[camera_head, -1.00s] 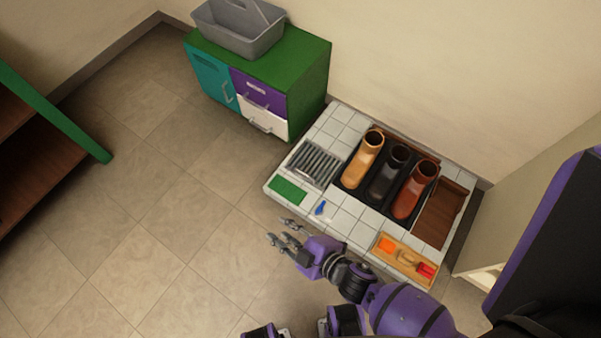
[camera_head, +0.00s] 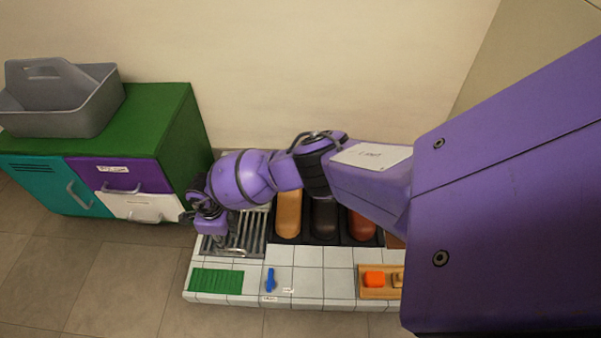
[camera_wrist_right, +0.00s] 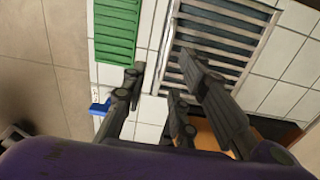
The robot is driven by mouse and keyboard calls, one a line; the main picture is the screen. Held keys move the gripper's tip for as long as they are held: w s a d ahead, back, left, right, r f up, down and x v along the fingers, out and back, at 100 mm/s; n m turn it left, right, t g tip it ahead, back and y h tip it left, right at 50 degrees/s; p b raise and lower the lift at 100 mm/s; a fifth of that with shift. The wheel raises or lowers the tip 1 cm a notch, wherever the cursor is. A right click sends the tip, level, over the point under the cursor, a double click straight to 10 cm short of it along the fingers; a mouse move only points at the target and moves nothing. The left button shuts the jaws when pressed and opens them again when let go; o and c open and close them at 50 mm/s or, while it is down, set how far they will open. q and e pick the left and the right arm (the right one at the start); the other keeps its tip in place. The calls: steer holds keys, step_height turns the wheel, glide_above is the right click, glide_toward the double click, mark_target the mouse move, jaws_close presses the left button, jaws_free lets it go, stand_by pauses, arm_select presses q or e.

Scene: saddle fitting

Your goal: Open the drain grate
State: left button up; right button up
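The drain grate (camera_head: 252,238), a square of grey parallel bars in a metal frame, lies in the white tiled platform. It looks closed and flat. In the wrist view the grate (camera_wrist_right: 222,48) fills the upper right. My right gripper (camera_head: 213,240) is over the grate's left part in the head view. In the wrist view the right gripper (camera_wrist_right: 165,82) has its fingers spread and empty, with one side over the grate and the other over the tiles beside it. I cannot tell whether it touches. My arm hides part of the grate in the head view. My left gripper is not in view.
A green ribbed mat (camera_head: 216,281) and a small blue item (camera_head: 270,280) lie in front of the grate. A wooden tray (camera_head: 370,293) is at front right. The green-topped cabinet (camera_head: 165,120) stands close on the left.

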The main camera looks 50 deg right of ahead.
mark_target(229, 249)
steer(key=shift+w+d+f, duration=0.15)
steer(key=shift+w+d, duration=0.15)
steer(key=shift+w, duration=0.15)
step_height(229, 249, down, 6)
steer(key=b, duration=0.4)
steer(key=shift+s+a+f, duration=0.1)
steer(key=shift+f, duration=0.4)
steer(key=c, duration=0.6)
jaws_close()
